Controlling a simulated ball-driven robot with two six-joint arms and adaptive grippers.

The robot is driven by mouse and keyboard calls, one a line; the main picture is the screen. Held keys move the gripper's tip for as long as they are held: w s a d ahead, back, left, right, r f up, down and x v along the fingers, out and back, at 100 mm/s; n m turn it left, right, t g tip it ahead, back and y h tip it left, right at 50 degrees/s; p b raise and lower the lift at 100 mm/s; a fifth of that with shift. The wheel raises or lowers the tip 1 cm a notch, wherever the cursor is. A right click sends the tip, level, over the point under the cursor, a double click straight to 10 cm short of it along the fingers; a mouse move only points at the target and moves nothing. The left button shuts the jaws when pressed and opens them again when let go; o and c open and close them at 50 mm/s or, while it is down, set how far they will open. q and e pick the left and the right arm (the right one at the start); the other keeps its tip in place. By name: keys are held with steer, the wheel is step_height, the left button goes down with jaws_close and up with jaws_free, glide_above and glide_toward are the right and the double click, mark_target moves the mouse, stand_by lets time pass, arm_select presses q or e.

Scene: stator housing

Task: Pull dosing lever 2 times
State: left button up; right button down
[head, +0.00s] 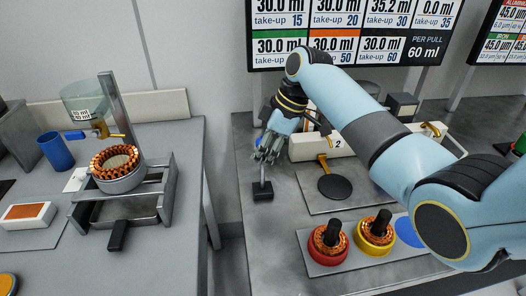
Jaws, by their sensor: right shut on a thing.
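The white dosing unit marked "2" (318,145) stands on the right bench, with a brass spout (323,162) above a round black pad (335,187). My right gripper (266,158) is at the left side of the unit, pointing down. It is shut on the dosing lever, whose thin grey rod and black end (262,190) show below the fingers. The fingers hide the upper part of the lever and the exact contact. My left gripper is not in view.
Red (328,248) and yellow (374,237) holders with copper-wound stators stand in front, beside a blue disc (409,231). A sign (345,45) reads 60 ml per pull. The left bench holds a stator in a fixture (120,180) and a blue cup (56,151). A gap separates the benches.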

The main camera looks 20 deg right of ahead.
steer(key=s+a+f+n+t+h+p, duration=0.1)
steer(key=s+f+t+p, duration=0.1)
steer(key=s+t, duration=0.4)
steer(key=shift+a+t+h, duration=0.3)
steer(key=shift+a, duration=0.1)
stand_by(0.5)
steer(key=shift+s, duration=0.1)
steer(key=c, duration=1.1)
jaws_free()
